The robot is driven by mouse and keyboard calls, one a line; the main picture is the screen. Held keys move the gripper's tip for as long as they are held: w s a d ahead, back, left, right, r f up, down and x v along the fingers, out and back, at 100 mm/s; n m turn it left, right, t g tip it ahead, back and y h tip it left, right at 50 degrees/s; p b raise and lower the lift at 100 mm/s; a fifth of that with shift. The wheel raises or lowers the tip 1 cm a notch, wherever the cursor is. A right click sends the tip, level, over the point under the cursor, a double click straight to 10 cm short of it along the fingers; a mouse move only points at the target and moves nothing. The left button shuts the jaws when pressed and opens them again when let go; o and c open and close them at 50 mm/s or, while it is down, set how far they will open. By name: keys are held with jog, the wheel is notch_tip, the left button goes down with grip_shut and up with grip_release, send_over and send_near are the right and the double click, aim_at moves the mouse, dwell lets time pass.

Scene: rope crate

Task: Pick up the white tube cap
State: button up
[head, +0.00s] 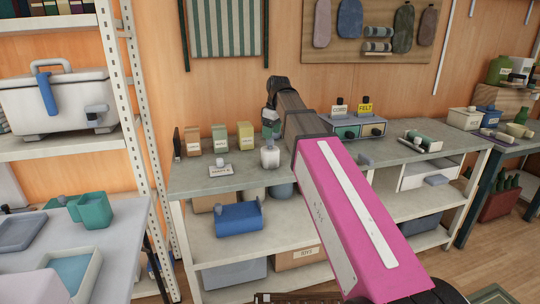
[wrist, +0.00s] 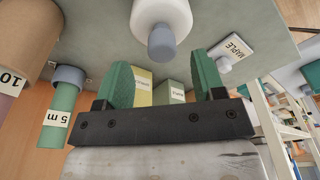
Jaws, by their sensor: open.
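A white rounded piece with a grey knob, the best match for the white tube cap, stands on the grey workbench top (head: 215,181); the white piece (head: 270,158) is near the bench's middle in the head view. In the wrist view the white piece (wrist: 160,10) is at the top centre, its grey knob (wrist: 161,42) pointing down the picture. My gripper (wrist: 162,68) is open and empty, its two green fingers apart on either side below the knob, not visibly touching it. In the head view my gripper (head: 269,132) is just above the white piece; its fingers are partly hidden.
Several small labelled boxes (head: 219,138) stand behind. In the wrist view a green "5 m" tube (wrist: 64,105) and a brown tube (wrist: 22,45) stand at the left.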

aim_at(270, 152)
jog(key=f, duration=0.4)
jog(key=shift+a, duration=0.35)
grip_shut()
